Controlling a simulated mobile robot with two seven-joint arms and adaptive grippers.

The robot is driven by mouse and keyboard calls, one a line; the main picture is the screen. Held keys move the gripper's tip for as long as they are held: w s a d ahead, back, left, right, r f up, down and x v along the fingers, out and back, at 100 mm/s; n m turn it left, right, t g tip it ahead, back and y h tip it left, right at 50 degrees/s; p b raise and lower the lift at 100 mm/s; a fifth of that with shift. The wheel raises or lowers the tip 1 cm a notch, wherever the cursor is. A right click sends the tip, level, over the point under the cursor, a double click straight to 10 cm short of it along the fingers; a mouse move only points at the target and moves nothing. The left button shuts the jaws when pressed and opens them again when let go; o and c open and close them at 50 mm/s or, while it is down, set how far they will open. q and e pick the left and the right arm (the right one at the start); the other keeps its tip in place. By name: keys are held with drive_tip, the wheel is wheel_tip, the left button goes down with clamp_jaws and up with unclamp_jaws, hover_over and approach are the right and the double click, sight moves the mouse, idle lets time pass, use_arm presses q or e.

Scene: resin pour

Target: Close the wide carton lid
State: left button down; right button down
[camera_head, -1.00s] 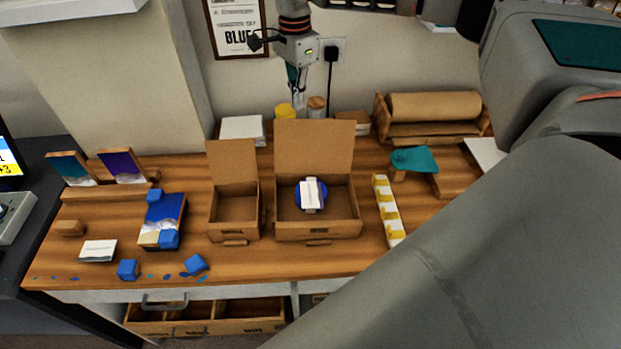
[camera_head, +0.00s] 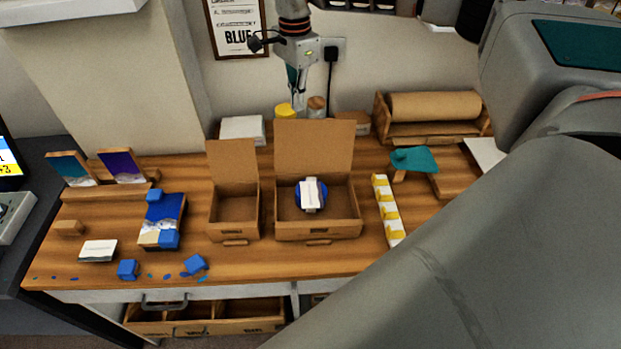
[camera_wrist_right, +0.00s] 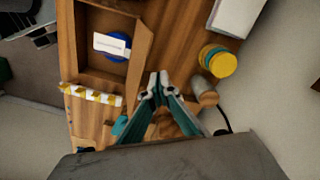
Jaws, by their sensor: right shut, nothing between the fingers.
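The wide carton (camera_head: 317,229) stands open on the wooden bench. Its lid (camera_head: 314,147) is raised upright at the back. Inside lies a round blue item with a white card (camera_head: 310,194) on it. In the right wrist view the wide carton (camera_wrist_right: 92,73) is at the upper left, with the card (camera_wrist_right: 111,45) inside. My right gripper (camera_head: 298,103) hangs above and behind the lid, near the back wall. Its closed fingertips also show in the right wrist view (camera_wrist_right: 159,78), beside the lid's edge and holding nothing. My left gripper is not in view.
A narrower open carton (camera_head: 233,227) stands left of the wide one. A yellow-lidded jar (camera_head: 285,111) and a brown-topped jar (camera_head: 317,106) stand behind the lid. A white strip with yellow pieces (camera_head: 388,210) lies right. A paper roll (camera_head: 434,106) stands at back right.

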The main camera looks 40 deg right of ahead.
sight(298, 122)
idle(0.4)
drive_tip(key=shift+f+b, duration=0.3)
drive_tip(key=shift+f, duration=3)
